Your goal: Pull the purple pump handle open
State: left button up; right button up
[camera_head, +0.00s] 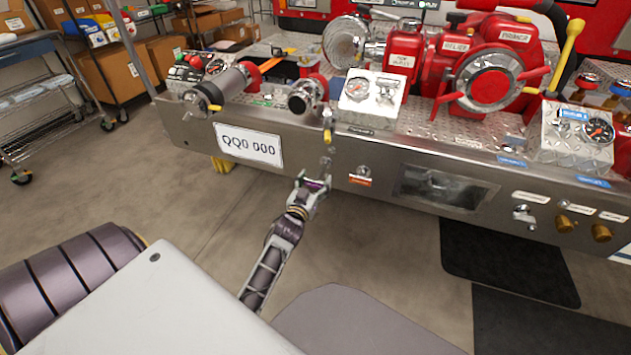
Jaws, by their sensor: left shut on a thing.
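The purple pump handle (316,185) is a small purple piece in front of the metal bumper's face. It sits between the fingers of my left gripper (313,184), which is shut on it. Most of the handle is hidden by the fingers. My left arm reaches up to it from the bottom of the camera_head view. My right gripper is not in view.
The diamond-plate bumper (300,128) crosses the view, with a white QQ0 000 plate (248,145). A red pump (487,75) and gauges stand on top. Dark mats (505,262) lie on the floor at right. A wire cart (40,105) stands at left.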

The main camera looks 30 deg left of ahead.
aim_at(315, 181)
pick_arm(q)
jog(key=o, duration=1.1)
jog(key=shift+s+d+f, duration=0.1)
jog(key=shift+s+f, duration=0.05)
jog(key=shift+f, duration=0.1)
jog(key=o, duration=0.4)
jog(key=shift+r, duration=0.2)
jog(key=shift+c, duration=0.2)
jog(key=shift+r, duration=0.15)
jog(key=shift+r, duration=4.85)
jog(key=shift+f, duration=0.1)
